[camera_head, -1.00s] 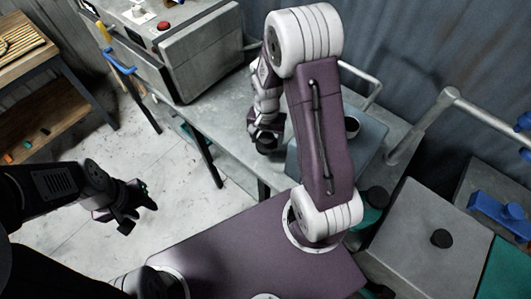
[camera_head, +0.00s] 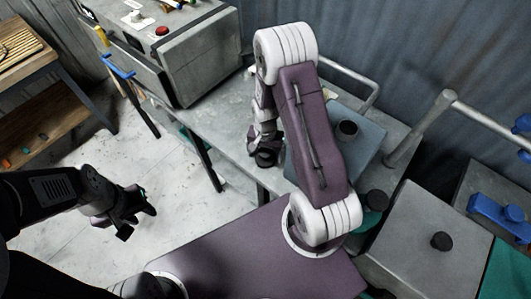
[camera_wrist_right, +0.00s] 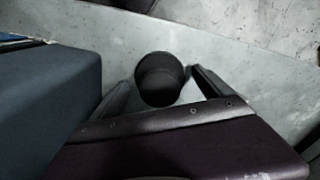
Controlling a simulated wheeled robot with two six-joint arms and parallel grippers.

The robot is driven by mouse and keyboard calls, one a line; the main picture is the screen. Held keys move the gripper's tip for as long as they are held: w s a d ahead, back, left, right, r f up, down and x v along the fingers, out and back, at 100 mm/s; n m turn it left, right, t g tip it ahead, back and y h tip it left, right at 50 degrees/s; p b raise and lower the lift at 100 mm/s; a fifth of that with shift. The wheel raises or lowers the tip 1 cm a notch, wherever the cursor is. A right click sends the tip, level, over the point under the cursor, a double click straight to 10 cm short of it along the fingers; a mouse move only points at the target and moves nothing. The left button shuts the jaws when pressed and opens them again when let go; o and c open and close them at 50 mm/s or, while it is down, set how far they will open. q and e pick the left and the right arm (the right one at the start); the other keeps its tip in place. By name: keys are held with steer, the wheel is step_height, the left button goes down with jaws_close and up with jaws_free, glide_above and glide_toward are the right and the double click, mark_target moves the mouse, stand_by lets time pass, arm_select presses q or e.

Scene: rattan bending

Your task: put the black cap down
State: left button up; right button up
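The black cap (camera_wrist_right: 160,80) is a short dark cylinder. In the right wrist view it sits between the two fingers of my right gripper (camera_wrist_right: 161,72), which flank it closely. In the head view the cap (camera_head: 265,158) shows below my right gripper (camera_head: 265,146), low over the grey table near its front edge. I cannot tell whether its underside touches the table. My left gripper (camera_head: 133,212) is at the left, over the floor, with its fingers apart and empty.
A blue-grey box (camera_head: 362,152) with a black round piece (camera_head: 348,129) on top stands right of my right gripper. A grey machine (camera_head: 205,60) stands behind on the table (camera_head: 225,130). A grey block (camera_head: 425,250) with a black knob is at the right.

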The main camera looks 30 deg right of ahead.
mark_target(266, 151)
step_height(266, 151, up, 12)
steer(key=shift+r, duration=0.2)
stand_by(0.4)
stand_by(0.4)
